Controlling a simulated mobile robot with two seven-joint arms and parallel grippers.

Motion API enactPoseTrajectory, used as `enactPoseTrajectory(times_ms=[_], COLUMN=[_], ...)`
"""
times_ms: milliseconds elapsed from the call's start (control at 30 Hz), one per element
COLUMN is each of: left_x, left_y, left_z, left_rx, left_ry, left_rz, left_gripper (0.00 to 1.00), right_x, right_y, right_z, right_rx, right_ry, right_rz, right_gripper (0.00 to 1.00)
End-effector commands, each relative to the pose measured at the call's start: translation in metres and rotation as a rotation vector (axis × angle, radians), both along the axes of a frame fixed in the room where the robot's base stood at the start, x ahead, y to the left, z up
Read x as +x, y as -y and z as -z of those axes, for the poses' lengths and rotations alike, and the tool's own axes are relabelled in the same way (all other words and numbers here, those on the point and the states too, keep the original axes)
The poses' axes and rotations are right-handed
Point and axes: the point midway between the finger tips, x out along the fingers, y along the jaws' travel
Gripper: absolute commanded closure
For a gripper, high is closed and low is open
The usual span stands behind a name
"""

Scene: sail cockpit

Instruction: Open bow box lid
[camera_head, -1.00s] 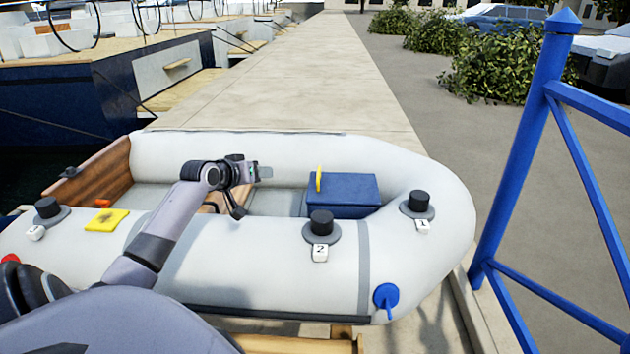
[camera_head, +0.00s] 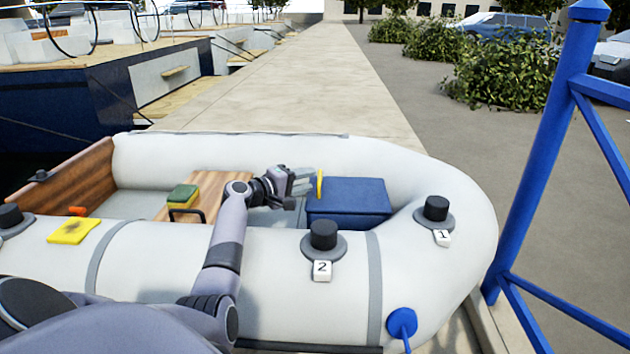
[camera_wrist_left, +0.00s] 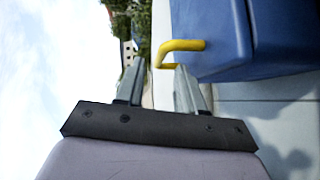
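The bow box (camera_head: 350,204) is a blue box with its lid closed, sitting inside the bow of the grey inflatable boat (camera_head: 170,258). A yellow handle (camera_head: 319,184) stands on its left side. My left gripper (camera_head: 308,184) reaches over the boat from the left, with its fingertips close to the handle. In the left wrist view, the fingers are apart and empty, and the yellow handle (camera_wrist_left: 182,45) shows just at and beyond the fingertips, against the blue box (camera_wrist_left: 222,40). I cannot tell whether they touch. My right gripper is not in view.
A wooden seat (camera_head: 205,185) with a green and yellow sponge (camera_head: 183,195) lies left of my forearm. Black valve caps marked 2 (camera_head: 323,235) and 1 (camera_head: 437,208) stand on the near tube. A blue railing (camera_head: 540,150) rises at the right.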

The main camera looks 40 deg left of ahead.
Motion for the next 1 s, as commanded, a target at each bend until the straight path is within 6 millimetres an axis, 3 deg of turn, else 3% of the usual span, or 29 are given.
enactPoseTrajectory(times_ms=[300, 733, 767, 867, 1000], left_x=[0.032, 0.039, 0.039, 0.038, 0.038], left_y=[0.002, 0.002, 0.003, 0.002, 0.002], left_z=[0.006, 0.006, 0.006, 0.006, 0.006], left_rx=[0.002, 0.004, 0.004, 0.004, 0.003], left_ry=[-0.001, -0.002, -0.002, -0.002, -0.002], left_rz=[-0.001, -0.001, -0.001, -0.001, -0.001], left_gripper=[0.62, 0.62, 0.65, 0.98, 1.0], right_x=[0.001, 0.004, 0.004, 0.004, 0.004], right_y=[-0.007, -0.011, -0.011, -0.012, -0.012], right_z=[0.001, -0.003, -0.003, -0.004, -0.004], right_rx=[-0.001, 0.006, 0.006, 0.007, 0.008], right_ry=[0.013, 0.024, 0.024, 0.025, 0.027], right_rz=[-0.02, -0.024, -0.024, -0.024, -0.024], right_gripper=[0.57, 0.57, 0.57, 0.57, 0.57])
